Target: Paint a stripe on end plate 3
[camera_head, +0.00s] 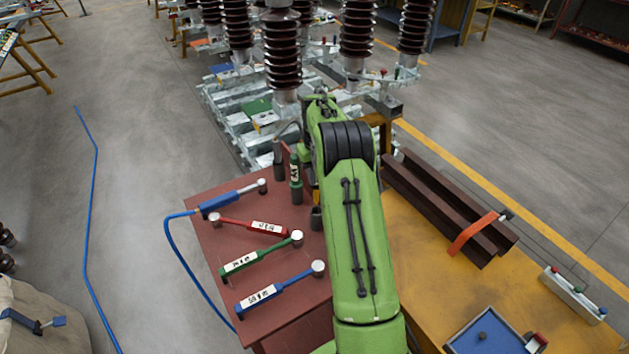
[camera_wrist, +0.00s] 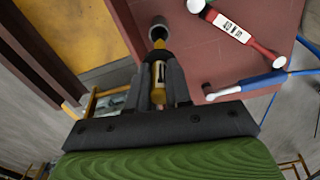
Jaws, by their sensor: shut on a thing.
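My gripper (camera_wrist: 158,88) is shut on a yellow marker-like tool (camera_wrist: 158,72) with a pale label; it shows in the wrist view. The upper end of the tool is at a dark round holder (camera_wrist: 160,27) on the red-brown table; I cannot tell whether it is inside or just over it. In the head view my green arm hides most of my gripper. A dark holder (camera_head: 316,218) shows beside the arm there. A green marker-like tool (camera_head: 295,178) stands at the table's back edge. The isolator frames (camera_head: 225,120) stand beyond; I cannot make out which end plate is number 3.
The red-brown table (camera_head: 205,240) holds several labelled wrenches, one a red-handled wrench (camera_head: 250,226). A blue hose (camera_head: 185,262) hangs off its left side. On the yellow table (camera_head: 410,270) lie brown steel beams (camera_head: 435,200) and a blue tray (camera_head: 465,340). Open floor lies left.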

